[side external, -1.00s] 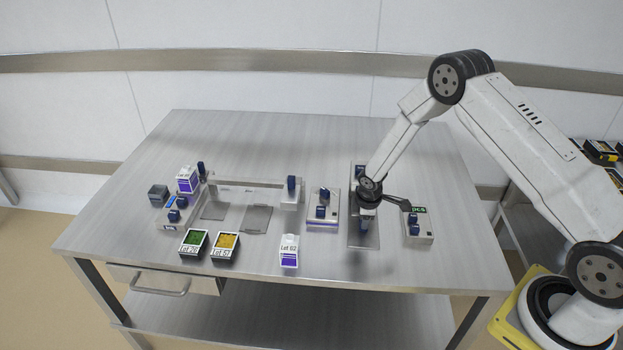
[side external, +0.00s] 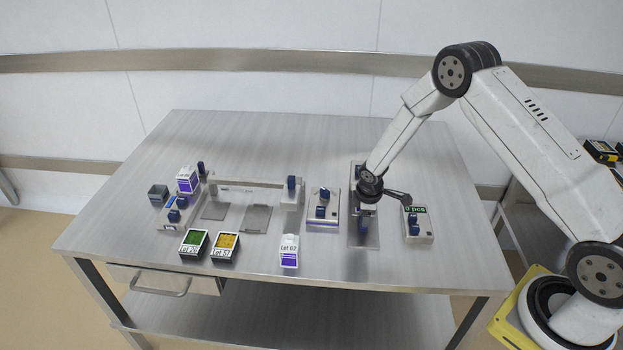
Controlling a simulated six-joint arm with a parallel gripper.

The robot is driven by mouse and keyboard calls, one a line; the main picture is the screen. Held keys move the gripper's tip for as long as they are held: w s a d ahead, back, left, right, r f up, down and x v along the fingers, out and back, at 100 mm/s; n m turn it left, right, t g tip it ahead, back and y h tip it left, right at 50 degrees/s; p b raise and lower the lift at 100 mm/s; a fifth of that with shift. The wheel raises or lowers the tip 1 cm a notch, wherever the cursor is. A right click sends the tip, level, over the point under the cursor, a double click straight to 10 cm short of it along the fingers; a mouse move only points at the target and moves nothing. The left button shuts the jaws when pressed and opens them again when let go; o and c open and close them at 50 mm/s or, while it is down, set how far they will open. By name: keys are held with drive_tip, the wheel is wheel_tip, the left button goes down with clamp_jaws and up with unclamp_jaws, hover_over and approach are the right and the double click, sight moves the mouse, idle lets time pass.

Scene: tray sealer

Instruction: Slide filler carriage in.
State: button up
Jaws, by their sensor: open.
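The filler carriage seems to be the unit with dark blue parts on the narrow metal plate (side external: 368,241) at the right of the table, but my gripper hides most of it. One dark blue part (side external: 363,226) shows just below my gripper, and another shows at the plate's far end. My gripper (side external: 366,211) is open and points down over the middle of this plate. Its fingers are small here, and I cannot tell whether they touch the blue part. A control box (side external: 418,228) with a green "0 pcs" display and blue knobs stands right of the plate.
Left of the plate stands another box with blue knobs (side external: 322,212). Further left is the sealer frame with a crossbar (side external: 245,183). Cartons labelled Lot 62 (side external: 289,251), Lot 51 (side external: 225,247) and a green one (side external: 194,243) stand near the front edge. The back of the table is clear.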

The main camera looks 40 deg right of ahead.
drive_tip(key=shift+r, duration=2.6)
drive_tip(key=shift+s+a+r, duration=0.25)
drive_tip(key=shift+r, duration=0.3)
drive_tip(key=s+a+r+m, duration=0.3)
drive_tip(key=s+r, duration=0.1)
drive_tip(key=s, duration=0.2)
drive_tip(key=s+a+r+m+y, duration=0.1)
drive_tip(key=s+a+r+m, duration=0.2)
drive_tip(key=s+r, duration=0.2)
drive_tip(key=s+a+r+m+t, duration=0.1)
drive_tip(key=s+a+r+m, duration=0.2)
drive_tip(key=s+r, duration=0.2)
drive_tip(key=s, duration=0.3)
drive_tip(key=shift+s+a+r+y, duration=0.15)
drive_tip(key=shift+a+r+y, duration=0.1)
drive_tip(key=shift+a+y, duration=0.05)
